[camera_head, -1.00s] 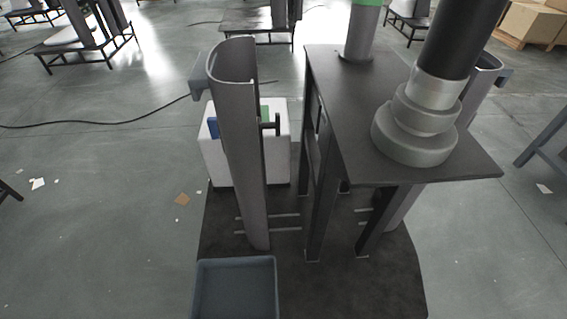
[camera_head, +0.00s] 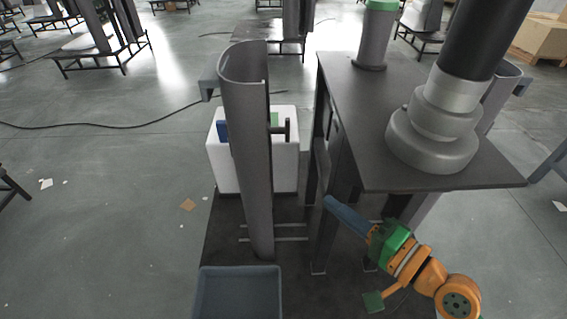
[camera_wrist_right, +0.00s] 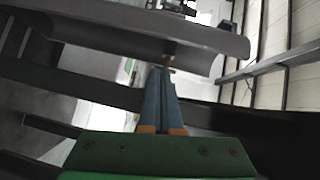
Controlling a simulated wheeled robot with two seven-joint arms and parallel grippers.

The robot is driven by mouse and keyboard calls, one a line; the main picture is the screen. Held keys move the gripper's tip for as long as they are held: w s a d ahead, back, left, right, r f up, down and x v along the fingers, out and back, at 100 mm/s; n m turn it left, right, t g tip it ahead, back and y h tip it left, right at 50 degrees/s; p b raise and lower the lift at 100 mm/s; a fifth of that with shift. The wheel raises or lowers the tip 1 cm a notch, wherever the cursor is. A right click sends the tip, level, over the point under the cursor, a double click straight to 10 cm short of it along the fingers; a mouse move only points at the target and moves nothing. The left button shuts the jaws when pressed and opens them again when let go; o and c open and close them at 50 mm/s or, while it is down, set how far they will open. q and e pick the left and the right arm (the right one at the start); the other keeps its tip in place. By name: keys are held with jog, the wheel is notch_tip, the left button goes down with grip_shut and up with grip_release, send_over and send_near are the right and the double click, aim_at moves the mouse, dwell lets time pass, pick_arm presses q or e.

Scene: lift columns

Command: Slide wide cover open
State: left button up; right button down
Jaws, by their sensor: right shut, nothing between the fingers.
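The wide cover, a tall grey curved panel (camera_head: 248,150), stands upright left of the machine table. A dark handle (camera_head: 285,130) sticks out from its right side. My right gripper (camera_head: 329,201) comes in from the lower right, with its blue fingers shut and empty, pointing left toward the cover. It is apart from the cover, beside the table's front leg. In the right wrist view the shut fingers (camera_wrist_right: 160,72) point at a grey curved panel (camera_wrist_right: 140,30). My left gripper is not in view.
The dark table (camera_head: 350,120) carries a large grey stepped column (camera_head: 432,140). Its legs stand close to my right gripper. A white box (camera_head: 225,170) sits behind the cover, and a blue-grey bin (camera_head: 240,295) stands in front. The floor at left is mostly free.

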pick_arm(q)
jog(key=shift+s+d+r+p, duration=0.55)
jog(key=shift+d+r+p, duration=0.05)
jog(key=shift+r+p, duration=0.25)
pick_arm(e)
jog(key=w+a+r+m+t, duration=0.1)
jog(key=w+a+r, duration=0.1)
jog(key=w+a, duration=0.7)
jog(key=shift+a+r+m, duration=0.3)
pick_arm(q)
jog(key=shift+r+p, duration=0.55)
jog(key=shift+p, duration=0.05)
pick_arm(e)
jog(key=shift+a, duration=0.6)
